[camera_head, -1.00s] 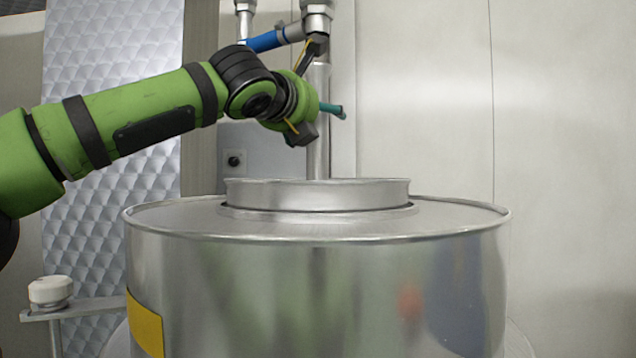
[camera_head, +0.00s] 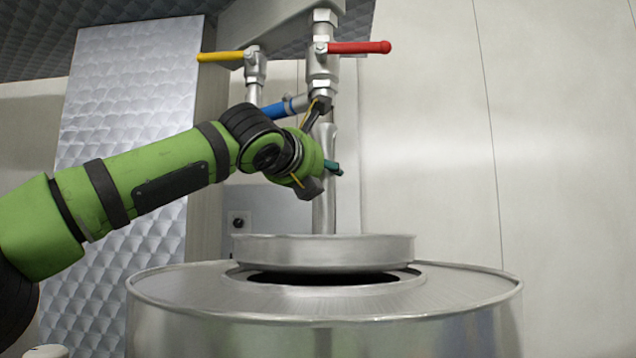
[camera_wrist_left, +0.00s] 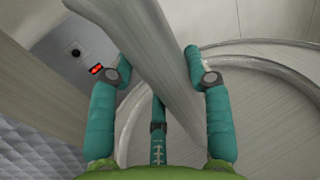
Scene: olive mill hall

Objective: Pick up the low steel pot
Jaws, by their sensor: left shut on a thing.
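The low steel pot (camera_head: 325,252) hangs level just above the round opening of a large steel drum, and a dark gap shows beneath it. A long upright steel handle (camera_head: 324,215) rises behind the pot. My left gripper (camera_head: 325,178) is at this handle, above and behind the pot's rim. In the left wrist view the teal fingers of the gripper (camera_wrist_left: 162,75) stand on both sides of the pale handle (camera_wrist_left: 150,40), shut on it. The handle's join with the pot is hidden. My right gripper is out of view.
The drum (camera_head: 180,285) fills the front, its dark opening (camera_head: 322,278) under the pot. Behind my wrist are pipes with valve levers: yellow (camera_head: 220,56), red (camera_head: 358,47) and blue (camera_head: 285,108). A control box (camera_head: 239,222) is on the wall. The right side is free.

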